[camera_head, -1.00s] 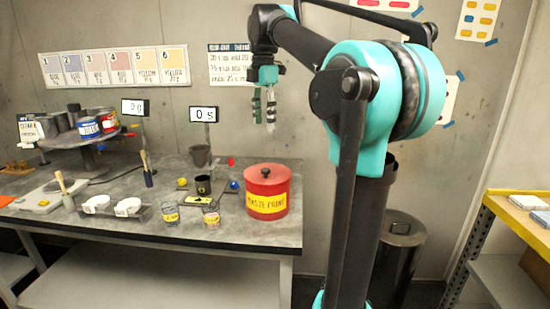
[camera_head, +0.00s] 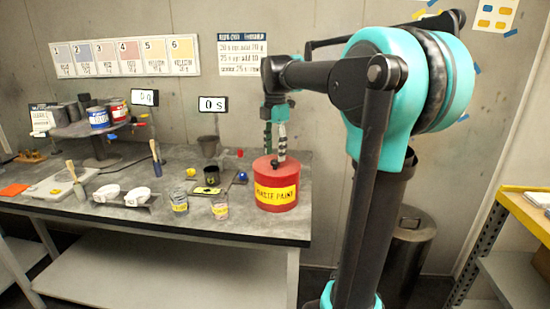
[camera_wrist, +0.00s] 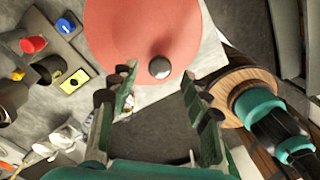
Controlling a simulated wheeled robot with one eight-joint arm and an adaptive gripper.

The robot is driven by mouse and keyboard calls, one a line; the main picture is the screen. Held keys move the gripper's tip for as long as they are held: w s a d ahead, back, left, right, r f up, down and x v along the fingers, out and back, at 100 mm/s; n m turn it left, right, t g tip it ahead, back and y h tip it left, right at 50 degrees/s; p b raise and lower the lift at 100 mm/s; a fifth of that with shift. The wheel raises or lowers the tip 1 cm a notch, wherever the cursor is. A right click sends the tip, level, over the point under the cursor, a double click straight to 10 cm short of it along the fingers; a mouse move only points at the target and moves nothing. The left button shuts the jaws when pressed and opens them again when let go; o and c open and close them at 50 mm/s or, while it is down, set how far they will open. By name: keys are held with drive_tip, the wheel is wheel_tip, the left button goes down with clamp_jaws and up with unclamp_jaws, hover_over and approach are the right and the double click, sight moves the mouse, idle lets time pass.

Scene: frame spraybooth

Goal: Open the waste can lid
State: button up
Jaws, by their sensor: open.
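The red waste can (camera_head: 276,196) with a yellow "WASTE PAINT" label stands upright near the right end of the workbench. Whether a finger touches the lid or knob cannot be told; the fingers partly hide the knob in the head view.
A dark bin (camera_head: 411,250) stands on the floor right of the bench. A yellow-edged shelf (camera_head: 520,210) is far right.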

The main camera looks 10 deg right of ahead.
drive_tip(key=shift+f, duration=1.3)
drive_tip(key=shift+c, duration=0.4)
clamp_jaws()
